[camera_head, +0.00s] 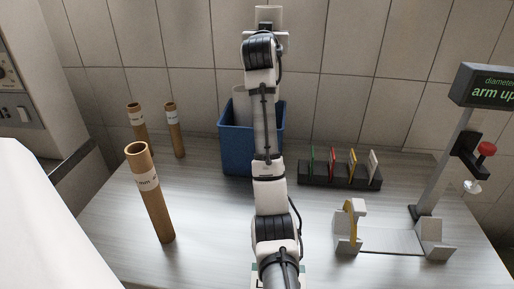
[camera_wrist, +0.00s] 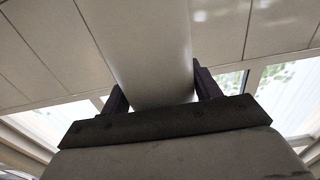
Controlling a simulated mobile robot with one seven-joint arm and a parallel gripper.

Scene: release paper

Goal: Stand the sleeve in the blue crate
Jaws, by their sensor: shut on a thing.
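In the wrist view, my gripper (camera_wrist: 160,88) is shut on a smooth pale sleeve (camera_wrist: 148,45), with one dark finger on each side of it. The sleeve's far end runs out of that view. In the head view, the blue crate (camera_head: 235,150) stands near the back wall, partly covered by my arm. A pale rounded thing (camera_head: 240,106) rises from the crate's opening just left of my arm. I cannot tell whether it is the held sleeve. My gripper's fingers are hidden in the head view, and so is the crate's floor.
Several brown labelled tubes, one in front (camera_head: 154,195), stand left of the crate. A dark rack (camera_head: 340,176) with coloured cards is to its right. A grey cradle (camera_head: 390,241) and a post with a display (camera_head: 485,86) stand at the right.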

